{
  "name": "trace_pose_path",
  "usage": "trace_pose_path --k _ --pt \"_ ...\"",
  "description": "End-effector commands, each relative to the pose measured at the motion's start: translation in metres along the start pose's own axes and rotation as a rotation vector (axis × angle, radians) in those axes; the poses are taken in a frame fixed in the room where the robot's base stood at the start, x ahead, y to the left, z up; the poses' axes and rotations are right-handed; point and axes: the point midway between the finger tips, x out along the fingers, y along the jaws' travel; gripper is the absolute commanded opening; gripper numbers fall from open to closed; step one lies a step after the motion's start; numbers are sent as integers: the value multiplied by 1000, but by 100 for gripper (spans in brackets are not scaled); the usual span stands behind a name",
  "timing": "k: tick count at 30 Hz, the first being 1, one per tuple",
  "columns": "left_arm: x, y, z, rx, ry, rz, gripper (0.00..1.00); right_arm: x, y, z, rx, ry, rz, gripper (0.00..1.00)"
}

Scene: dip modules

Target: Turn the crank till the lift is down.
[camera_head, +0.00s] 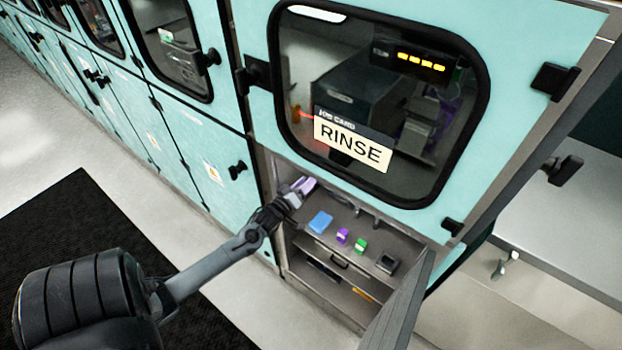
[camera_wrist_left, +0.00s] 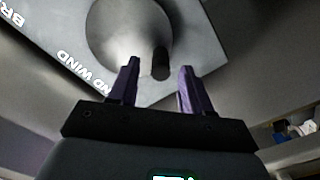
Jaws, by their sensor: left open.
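The crank (camera_wrist_left: 122,38) shows in the left wrist view as a pale metal disc with a short dark handle peg (camera_wrist_left: 160,62). It sits on a grey plate (camera_wrist_left: 195,40) with white lettering, partly cut off. My left gripper (camera_wrist_left: 158,67) is open, and its two purple fingers point at the crank. The peg appears between the fingertips; I cannot tell how deep it lies between them. In the head view my left gripper (camera_head: 303,187) reaches into the open lower cabinet, under the window, and hides the crank. I cannot make out the lift for certain. My right gripper is out of view.
A teal door with a window and a RINSE card (camera_head: 352,143) stands above the opening. The cabinet shelf holds a blue block (camera_head: 320,222), a purple block (camera_head: 342,236), a green block (camera_head: 361,246) and a dark box (camera_head: 387,263). An open door panel (camera_head: 400,305) stands at right.

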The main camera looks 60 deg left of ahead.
Motion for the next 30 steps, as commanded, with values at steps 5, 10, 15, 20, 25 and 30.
trace_pose_path --k 5,10,15,20,25,30 --pt "22 0 0 1 0 1 48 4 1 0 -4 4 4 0" --pt "32 0 0 0 0 0 48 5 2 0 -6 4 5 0" --pt "34 0 0 1 -1 -1 48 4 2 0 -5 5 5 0" --pt "33 0 0 1 -1 -1 48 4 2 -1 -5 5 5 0" --pt "33 0 0 1 0 -1 22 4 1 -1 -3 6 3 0" --pt "33 0 0 1 0 0 0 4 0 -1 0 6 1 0"
